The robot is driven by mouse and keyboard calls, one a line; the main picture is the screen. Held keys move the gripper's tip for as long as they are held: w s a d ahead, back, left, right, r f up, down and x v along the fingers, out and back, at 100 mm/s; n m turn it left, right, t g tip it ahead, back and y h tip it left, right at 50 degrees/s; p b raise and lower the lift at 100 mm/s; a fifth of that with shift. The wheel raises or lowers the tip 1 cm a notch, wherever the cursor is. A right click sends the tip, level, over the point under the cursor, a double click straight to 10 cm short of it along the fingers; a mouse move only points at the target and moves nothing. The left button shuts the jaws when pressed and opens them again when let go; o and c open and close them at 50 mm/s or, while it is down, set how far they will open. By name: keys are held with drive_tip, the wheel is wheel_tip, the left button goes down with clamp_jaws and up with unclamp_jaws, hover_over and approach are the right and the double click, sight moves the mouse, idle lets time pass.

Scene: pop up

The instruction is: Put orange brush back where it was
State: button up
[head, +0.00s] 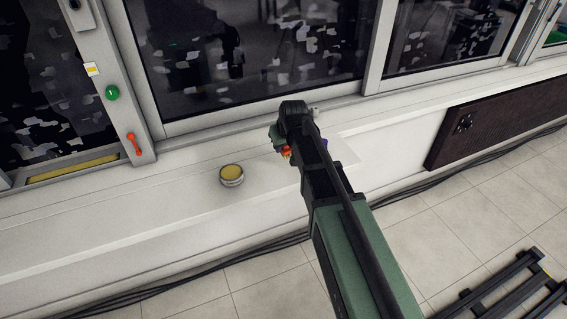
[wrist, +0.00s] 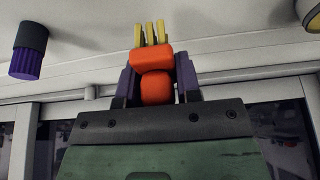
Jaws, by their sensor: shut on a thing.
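The orange brush (wrist: 156,88) has a rounded orange body and several yellow bristle tufts that point up in the wrist view. My gripper (wrist: 156,72) is shut on it, with one dark purple finger on each side. In the head view the orange brush (head: 286,153) shows as a small orange patch beside my gripper (head: 281,144), above the white window sill (head: 190,215). My arm hides part of the gripper and of the sill there.
A round tin with a yellow top (head: 232,175) stands on the sill, left of my gripper. A purple and black object (wrist: 30,50) shows in the wrist view. A green knob (head: 112,92) and an orange-red handle (head: 133,144) are on the window frame. The left sill is clear.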

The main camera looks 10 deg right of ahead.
sight(283, 154)
wheel_tip(283, 154, down, 5)
drive_tip(key=b, duration=0.4)
drive_tip(key=shift+r, duration=0.55)
drive_tip(key=shift+f, duration=0.25)
drive_tip(key=o, duration=0.8)
drive_tip(key=shift+o, duration=0.2)
drive_tip(key=shift+r, duration=0.1)
drive_tip(key=a+p+v, duration=0.1)
drive_tip(key=p+v, duration=1.1)
drive_tip(key=s+f+m+g, duration=0.1)
drive_tip(key=s+g, duration=0.3)
drive_tip(key=s, duration=1.5)
drive_tip(key=shift+s+m+g+h+b, duration=0.3)
drive_tip(key=shift+m+h, duration=0.1)
drive_tip(key=shift+m, duration=0.2)
